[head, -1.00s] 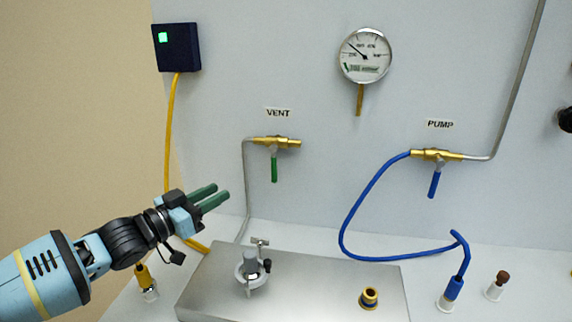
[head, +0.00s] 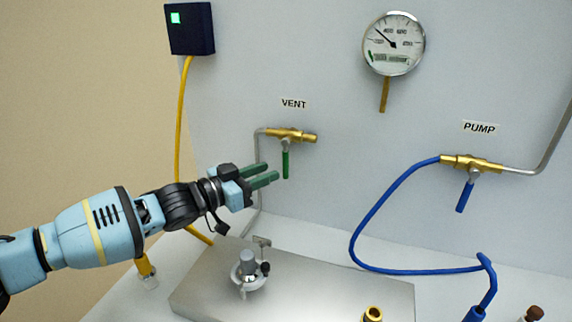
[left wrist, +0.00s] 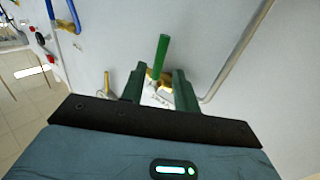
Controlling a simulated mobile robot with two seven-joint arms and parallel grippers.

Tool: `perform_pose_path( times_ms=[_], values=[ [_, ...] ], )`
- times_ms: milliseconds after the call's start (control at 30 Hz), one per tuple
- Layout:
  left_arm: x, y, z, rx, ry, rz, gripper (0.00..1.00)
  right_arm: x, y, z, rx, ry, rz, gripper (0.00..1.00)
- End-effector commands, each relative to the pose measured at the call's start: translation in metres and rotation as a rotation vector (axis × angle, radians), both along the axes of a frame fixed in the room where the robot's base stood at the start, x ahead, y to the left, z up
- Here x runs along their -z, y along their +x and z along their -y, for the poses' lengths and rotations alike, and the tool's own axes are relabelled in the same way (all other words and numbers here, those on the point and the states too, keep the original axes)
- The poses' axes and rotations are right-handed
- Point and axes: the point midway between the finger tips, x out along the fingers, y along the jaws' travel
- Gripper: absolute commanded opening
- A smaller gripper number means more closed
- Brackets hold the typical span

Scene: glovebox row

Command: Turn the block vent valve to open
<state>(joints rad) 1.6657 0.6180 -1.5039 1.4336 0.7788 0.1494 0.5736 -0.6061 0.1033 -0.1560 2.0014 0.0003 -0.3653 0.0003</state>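The valve labelled VENT has a brass body (head: 291,135) on the panel and a green lever (head: 286,163) that hangs straight down, crosswise to the body. My left gripper (head: 271,172) is open and empty, its two dark green fingers pointing at the lever from the left. In the head view the fingertips are just left of the lever's lower end. In the left wrist view the lever (left wrist: 162,55) shows beyond and between the two spread fingertips (left wrist: 158,83). I see no clear contact. My right gripper is in neither view.
A metal block (head: 320,290) below carries a small grey fitting with a T-handle (head: 248,270). The PUMP valve with a blue lever (head: 466,195) and a blue hose (head: 362,225) are to the right. A gauge (head: 394,43) hangs above. The panel around the VENT lever is clear.

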Motion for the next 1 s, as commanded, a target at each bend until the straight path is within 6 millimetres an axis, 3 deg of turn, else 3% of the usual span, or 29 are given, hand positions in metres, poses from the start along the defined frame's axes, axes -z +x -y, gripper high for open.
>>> perform_pose_path(
  times_ms=[400,833,1000],
  values=[
    [0.000,0.034,0.044,0.001,0.001,0.002,0.31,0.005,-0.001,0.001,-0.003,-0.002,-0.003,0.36],
    [-0.001,0.039,0.050,0.001,0.000,0.001,0.31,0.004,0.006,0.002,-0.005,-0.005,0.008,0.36],
    [-0.001,0.039,0.050,0.001,0.000,0.001,0.10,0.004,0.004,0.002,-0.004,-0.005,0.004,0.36]
  ],
)
